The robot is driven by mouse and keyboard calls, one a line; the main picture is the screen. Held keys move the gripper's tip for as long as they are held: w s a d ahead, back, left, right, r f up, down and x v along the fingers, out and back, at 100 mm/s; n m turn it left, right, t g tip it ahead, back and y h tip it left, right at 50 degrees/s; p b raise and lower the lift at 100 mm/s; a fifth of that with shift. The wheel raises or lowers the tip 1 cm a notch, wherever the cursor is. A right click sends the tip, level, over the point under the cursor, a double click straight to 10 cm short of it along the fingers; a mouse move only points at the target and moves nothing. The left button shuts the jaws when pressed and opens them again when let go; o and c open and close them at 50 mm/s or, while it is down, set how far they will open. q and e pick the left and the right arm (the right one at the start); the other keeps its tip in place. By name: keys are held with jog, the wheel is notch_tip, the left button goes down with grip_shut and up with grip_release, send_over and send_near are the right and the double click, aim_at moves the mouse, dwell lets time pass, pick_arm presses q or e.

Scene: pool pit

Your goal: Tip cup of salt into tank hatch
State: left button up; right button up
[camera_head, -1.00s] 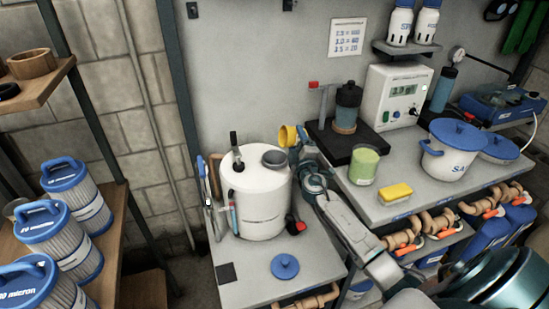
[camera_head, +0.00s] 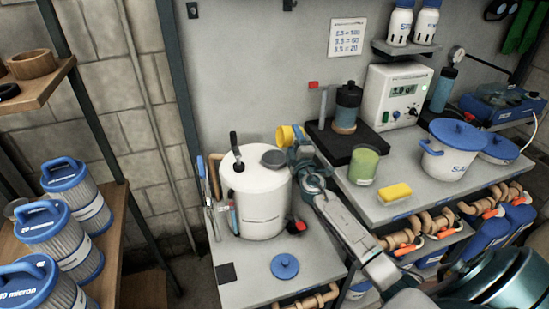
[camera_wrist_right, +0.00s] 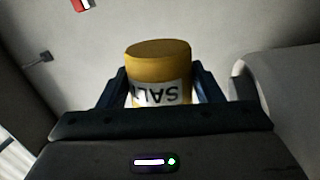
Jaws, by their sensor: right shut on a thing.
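The yellow salt cup (camera_head: 287,135) is held in my right gripper (camera_head: 299,150), just behind and right of the tank's top. The cup is apart from the hatch. Whether salt is inside is hidden. My left gripper is out of view.
A blue lid (camera_head: 285,266) lies on the bench in front of the tank. A dark-handled tool (camera_head: 236,152) sticks up from the tank top. A green container (camera_head: 363,165) and yellow sponge (camera_head: 395,192) are on the right bench. Blue-topped filters (camera_head: 75,195) stand at left.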

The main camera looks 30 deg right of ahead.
jog(key=shift+w+a+r+n+y, duration=0.15)
jog(key=shift+r+n, duration=0.1)
jog(key=shift+n, duration=0.5)
jog(key=shift+s+a+r+n+y, duration=0.1)
jog(key=shift+a+r+n+y, duration=0.1)
jog(key=shift+n, duration=0.5)
jog(key=shift+w+a+r+n+y, duration=0.15)
jog(key=shift+r+n, duration=0.1)
jog(key=shift+n, duration=0.5)
dwell(1.0)
jog(key=shift+a+f+n+t+y, duration=0.25)
jog(key=shift+f+n+t+y, duration=0.3)
jog(key=shift+n, duration=0.55)
dwell(1.8)
jog(key=shift+a+r+n, duration=0.15)
jog(key=shift+n, duration=0.35)
dwell(0.4)
jog(key=shift+d+r+m+h+p, duration=0.3)
jog(key=shift+r+m, duration=0.35)
jog(key=shift+m, duration=0.45)
jog(key=m, duration=0.1)
jog(key=f+m+h, duration=0.1)
jog(key=shift+s+d+f+m+b, duration=0.1)
jog(key=shift+s+d+m+b, duration=0.05)
jog(key=shift+d+m+b, duration=0.25)
jog(key=shift+d+m+g, duration=0.1)
jog(key=shift+m+g, duration=0.25)
jog(key=shift+m, duration=0.45)
